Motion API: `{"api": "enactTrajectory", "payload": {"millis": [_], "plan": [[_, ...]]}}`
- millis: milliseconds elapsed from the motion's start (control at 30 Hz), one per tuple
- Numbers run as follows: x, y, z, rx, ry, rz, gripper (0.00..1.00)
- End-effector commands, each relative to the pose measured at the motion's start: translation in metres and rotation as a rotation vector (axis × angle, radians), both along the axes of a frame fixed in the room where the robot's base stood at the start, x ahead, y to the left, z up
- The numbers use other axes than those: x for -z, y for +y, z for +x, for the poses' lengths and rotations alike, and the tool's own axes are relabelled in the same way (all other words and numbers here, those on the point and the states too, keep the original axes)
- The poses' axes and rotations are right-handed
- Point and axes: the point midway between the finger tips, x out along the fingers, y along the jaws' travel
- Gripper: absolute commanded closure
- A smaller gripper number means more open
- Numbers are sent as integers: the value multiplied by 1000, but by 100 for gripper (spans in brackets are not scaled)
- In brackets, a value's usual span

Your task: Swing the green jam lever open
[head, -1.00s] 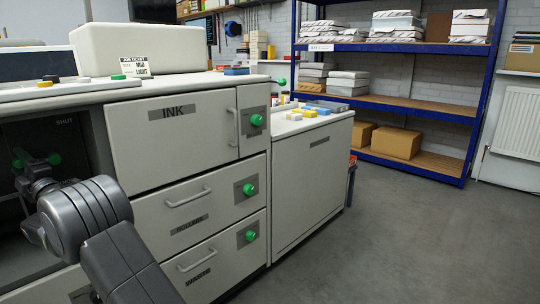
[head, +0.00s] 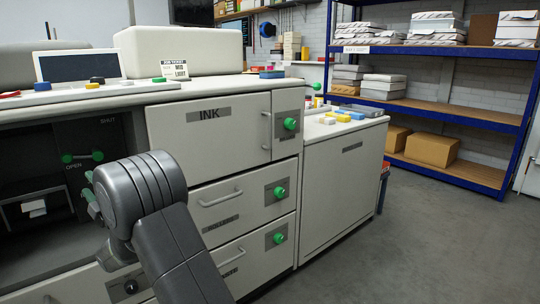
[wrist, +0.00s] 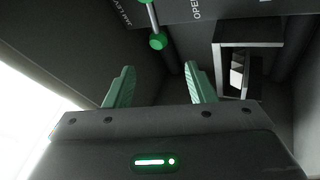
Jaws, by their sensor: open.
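The jam lever (head: 82,157) is a light rod with green knobs, set inside the dark open bay at the left of the machine. It lies roughly level between the words SHUT, above, and OPEN, below. In the wrist view one green knob of the lever (wrist: 158,41) shows at top centre, beyond and between my fingertips, with its rod running up out of frame. My gripper (wrist: 160,72) is open and empty, its green fingers apart and not around the knob. In the head view my gripper (head: 90,195) is partly hidden by my wrist, below and right of the lever.
A dark box-like opening with white sheets (wrist: 237,72) is right of my fingers; the white sheets (head: 34,208) also show in the head view. Cabinet fronts marked INK (head: 208,130) and others stand right of the bay. Clear floor (head: 420,240) lies at the right.

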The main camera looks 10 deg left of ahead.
Motion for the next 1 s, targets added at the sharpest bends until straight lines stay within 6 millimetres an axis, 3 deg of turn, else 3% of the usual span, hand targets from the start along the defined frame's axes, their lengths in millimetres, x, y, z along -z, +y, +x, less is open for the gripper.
{"api": "enactTrajectory", "payload": {"millis": [33,1000], "plan": [[3,-6,-2,1,1,-2,50],[-61,110,40,0,-2,3,50]]}}
